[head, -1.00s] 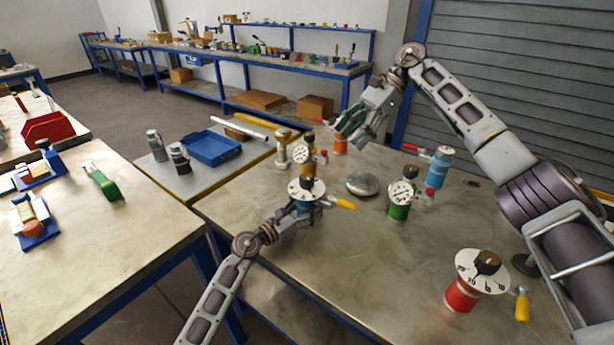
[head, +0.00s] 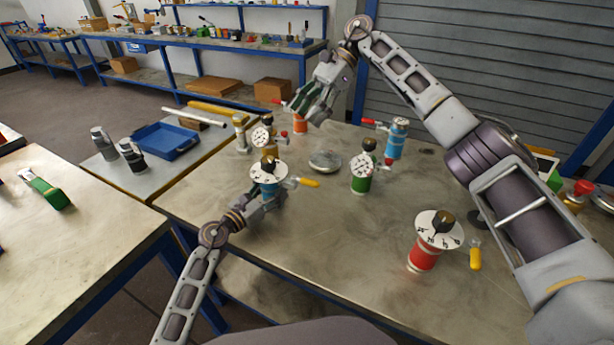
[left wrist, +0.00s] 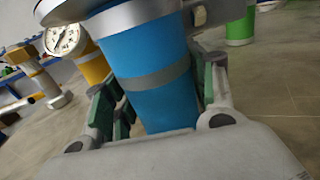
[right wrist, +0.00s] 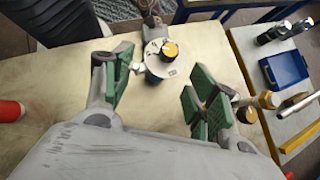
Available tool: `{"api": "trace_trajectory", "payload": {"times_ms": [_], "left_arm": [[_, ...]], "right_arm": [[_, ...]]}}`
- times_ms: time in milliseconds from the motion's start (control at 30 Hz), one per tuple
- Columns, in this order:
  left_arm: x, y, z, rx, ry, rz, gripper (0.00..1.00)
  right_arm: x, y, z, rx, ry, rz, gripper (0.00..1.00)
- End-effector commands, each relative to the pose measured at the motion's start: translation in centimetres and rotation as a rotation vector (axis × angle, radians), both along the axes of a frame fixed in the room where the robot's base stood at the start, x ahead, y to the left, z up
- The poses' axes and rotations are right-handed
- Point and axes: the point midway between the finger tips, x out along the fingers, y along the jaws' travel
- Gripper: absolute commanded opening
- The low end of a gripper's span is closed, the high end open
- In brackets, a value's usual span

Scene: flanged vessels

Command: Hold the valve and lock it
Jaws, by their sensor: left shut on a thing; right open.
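The valve is a blue vessel (left wrist: 155,70) with a grey band, seen close in the left wrist view. In the head view its white dial (head: 268,171) carries a black and yellow knob, and a yellow-handled lever (head: 306,182) sticks out to its right. My left gripper (head: 265,200) is shut around the blue body, which stands upright. My right gripper (head: 310,105) is open and empty, raised beyond the valve near the back of the table. In the right wrist view the dial (right wrist: 163,60) shows ahead between the open fingers (right wrist: 155,90).
A yellow gauge vessel (head: 265,134) stands just behind the valve. A green gauge vessel (head: 361,180), a silver disc (head: 325,161), a blue vessel with a red handle (head: 396,140) and a red dial vessel (head: 428,250) share the table. A blue tray (head: 165,141) is at left.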

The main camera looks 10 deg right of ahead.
Motion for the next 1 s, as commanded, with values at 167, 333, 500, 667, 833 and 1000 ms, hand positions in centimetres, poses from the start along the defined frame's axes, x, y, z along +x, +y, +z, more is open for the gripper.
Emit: {"api": "trace_trajectory", "payload": {"times_ms": [167, 333, 500, 667, 833, 1000], "left_arm": [[0.0, 0.0, 0.1, -0.001, -0.001, 0.0, 0.24], [0.0, 0.0, 0.1, -0.001, -0.001, 0.0, 0.24], [0.0, 0.0, 0.1, -0.001, -0.001, 0.0, 0.24], [0.0, 0.0, 0.1, -0.001, -0.001, 0.0, 0.24], [0.0, 0.0, 0.1, -0.001, -0.001, 0.0, 0.24], [0.0, 0.0, 0.1, -0.001, -0.001, 0.0, 0.24]], "right_arm": [[0.0, 0.0, 0.0, 0.0, 0.0, 0.0, 0.58], [0.0, 0.0, 0.0, 0.0, 0.0, 0.0, 0.58], [0.0, 0.0, 0.0, 0.0, 0.0, 0.0, 0.58], [0.0, 0.0, 0.0, 0.0, 0.0, 0.0, 0.48], [-0.1, 0.0, -0.8, 0.0, 0.013, -0.001, 0.4], [0.2, -2.3, -3.1, -0.004, 0.049, -0.036, 0.4]]}}
